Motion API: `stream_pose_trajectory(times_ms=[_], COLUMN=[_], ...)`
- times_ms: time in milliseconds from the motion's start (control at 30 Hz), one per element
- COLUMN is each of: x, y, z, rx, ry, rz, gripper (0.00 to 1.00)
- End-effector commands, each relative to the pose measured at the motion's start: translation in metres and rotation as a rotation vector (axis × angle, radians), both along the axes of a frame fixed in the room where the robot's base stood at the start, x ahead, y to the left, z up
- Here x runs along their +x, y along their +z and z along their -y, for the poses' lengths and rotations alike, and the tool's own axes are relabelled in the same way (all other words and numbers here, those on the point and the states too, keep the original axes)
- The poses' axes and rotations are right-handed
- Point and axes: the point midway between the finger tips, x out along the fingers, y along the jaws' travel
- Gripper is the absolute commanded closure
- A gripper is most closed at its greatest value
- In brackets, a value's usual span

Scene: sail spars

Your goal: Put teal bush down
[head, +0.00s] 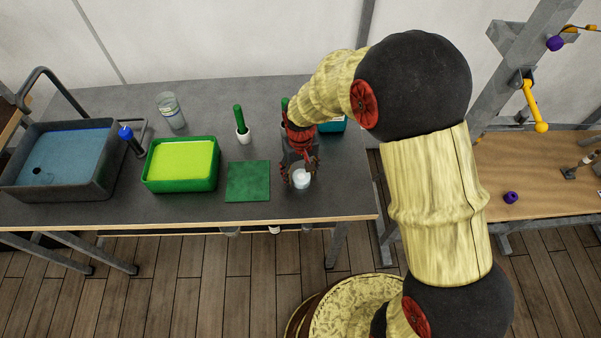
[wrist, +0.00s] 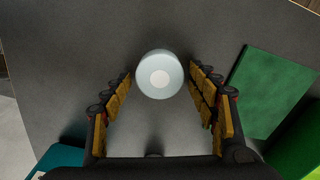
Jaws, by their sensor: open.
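A small pale, blue-white round piece (head: 301,179) is on the grey table near its front edge; it is the only thing by my gripper that could be the teal bush, though its colour looks nearly white. In the wrist view the piece (wrist: 160,76) shows its round end with a lighter centre, between and slightly beyond the fingertips. My gripper (head: 300,174) points down over it with the fingers spread. In the wrist view my gripper (wrist: 160,74) has a gap between the piece and each finger. Its underside is hidden.
A green square mat (head: 248,181) lies just left. Further left are a green tray (head: 180,185) and a dark bin (head: 100,178). A white pot (head: 243,137) with a green handle, a glass jar (head: 171,112) and a teal box (head: 336,126) stand behind. A wooden bench (head: 545,165) is right.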

Motion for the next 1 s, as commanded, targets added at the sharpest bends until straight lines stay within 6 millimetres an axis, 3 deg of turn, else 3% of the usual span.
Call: stream_pose_trajectory(times_ms=[400,800,1000], x=[0.001,0.001,0.000], y=[0.009,0.086,0.113], z=[0.000,0.000,0.000], rx=[0.001,0.001,0.000], ry=[0.000,0.000,0.000], rz=[0.002,0.004,0.001], gripper=[0.39,0.39,0.39])
